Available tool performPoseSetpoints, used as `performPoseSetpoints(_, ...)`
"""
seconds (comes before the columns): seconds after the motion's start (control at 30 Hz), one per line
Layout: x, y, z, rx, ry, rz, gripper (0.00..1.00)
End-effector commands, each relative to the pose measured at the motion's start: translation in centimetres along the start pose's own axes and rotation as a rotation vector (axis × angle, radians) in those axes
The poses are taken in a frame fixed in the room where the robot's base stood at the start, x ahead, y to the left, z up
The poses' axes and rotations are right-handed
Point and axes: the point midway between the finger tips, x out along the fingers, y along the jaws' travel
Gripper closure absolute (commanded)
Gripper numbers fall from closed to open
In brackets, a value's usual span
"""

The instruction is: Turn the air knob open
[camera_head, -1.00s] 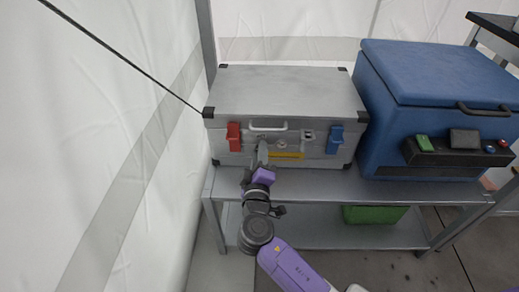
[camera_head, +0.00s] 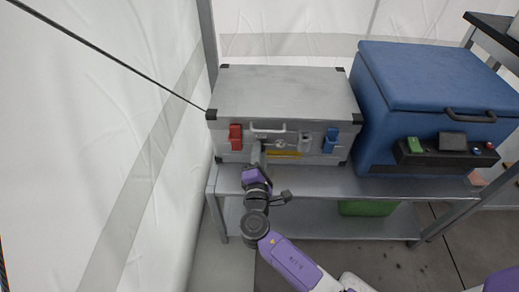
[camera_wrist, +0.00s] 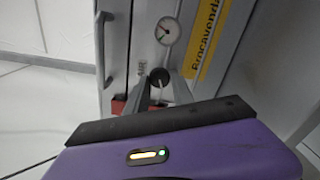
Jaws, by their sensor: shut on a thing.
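The air knob (camera_wrist: 159,76) is a small dark round knob on the front of the grey case (camera_head: 283,95), beside the printed word AIR in the wrist view. My gripper (camera_wrist: 161,94) is at the knob, its two fingers on either side and shut on it. In the head view my gripper (camera_head: 257,154) reaches the lower front of the case and hides the knob.
The case has a red latch (camera_head: 236,137), a blue latch (camera_head: 331,140) and a handle (camera_head: 268,128). It stands on a metal shelf table (camera_head: 300,180) close to the white tent wall. A blue cooler (camera_head: 432,90) stands to the right, with a green bin (camera_head: 368,208) below.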

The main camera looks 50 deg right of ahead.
Motion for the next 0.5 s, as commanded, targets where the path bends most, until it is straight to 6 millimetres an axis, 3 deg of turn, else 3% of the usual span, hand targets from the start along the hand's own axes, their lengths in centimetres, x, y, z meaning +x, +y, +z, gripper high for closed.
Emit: performPoseSetpoints(0.5,-0.12,-0.13,-0.16,-0.132,0.004,0.000,1.00)
